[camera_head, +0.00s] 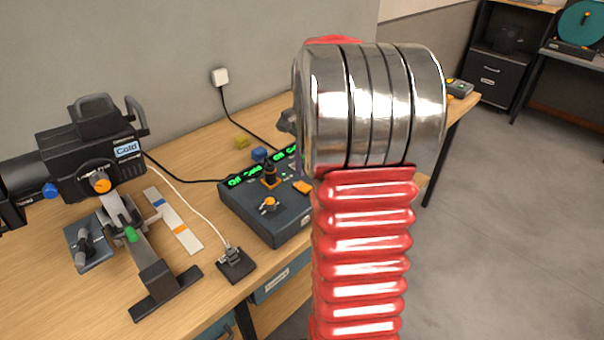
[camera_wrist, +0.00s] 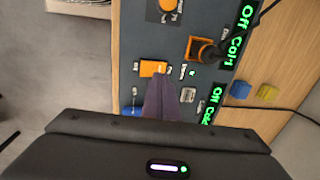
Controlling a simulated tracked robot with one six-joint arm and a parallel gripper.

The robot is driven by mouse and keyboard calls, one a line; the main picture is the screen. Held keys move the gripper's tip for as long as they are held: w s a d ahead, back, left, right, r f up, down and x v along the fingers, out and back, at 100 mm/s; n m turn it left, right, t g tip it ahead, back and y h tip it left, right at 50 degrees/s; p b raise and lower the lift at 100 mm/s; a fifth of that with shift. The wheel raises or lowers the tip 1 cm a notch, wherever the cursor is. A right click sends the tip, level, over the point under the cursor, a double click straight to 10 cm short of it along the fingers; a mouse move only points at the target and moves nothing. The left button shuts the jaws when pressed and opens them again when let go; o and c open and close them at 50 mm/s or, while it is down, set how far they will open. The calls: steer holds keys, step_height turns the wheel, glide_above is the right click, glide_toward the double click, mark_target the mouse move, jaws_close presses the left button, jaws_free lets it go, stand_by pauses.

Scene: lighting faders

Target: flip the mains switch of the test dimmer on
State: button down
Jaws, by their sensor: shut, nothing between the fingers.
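The test dimmer is a dark blue-grey box (camera_head: 265,228) on the wooden bench, partly hidden behind my red arm in the head view. In the wrist view its panel (camera_wrist: 150,40) carries green displays (camera_wrist: 242,28) that read "Off". An orange switch (camera_wrist: 153,68) sits on the panel, with a grey one (camera_wrist: 188,94) and a partly hidden blue one (camera_wrist: 130,110). I cannot read which label marks the mains. My gripper (camera_wrist: 176,82) is shut and empty, its tips over the panel between the orange and grey switches. Contact cannot be told.
A black stage lamp (camera_head: 75,160) stands on the left of the bench. A small black socket box (camera_head: 236,264) with a white cable is left of the dimmer. A black plug (camera_wrist: 206,50) sits in an orange-framed socket. Blue (camera_wrist: 241,90) and yellow (camera_wrist: 267,92) blocks lie behind the dimmer.

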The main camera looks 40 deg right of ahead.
mark_target(300, 185)
step_height(300, 185, up, 10)
steer(key=w, duration=0.1)
steer(key=shift+w, duration=0.1)
stand_by(0.8)
steer(key=s+a+f+n+t, duration=0.1)
steer(key=s+a+n, duration=0.4)
steer(key=a, duration=0.5)
steer(key=s+a+f+n+t, duration=0.1)
steer(key=s+a+n+t, duration=0.1)
steer(key=s+a+n, duration=0.4)
steer(key=s+a+f+n+t, duration=0.1)
steer(key=s+a+n, duration=0.4)
steer(key=a, duration=1.1)
steer(key=shift+s+n, duration=0.2)
steer(key=shift+n, duration=0.7)
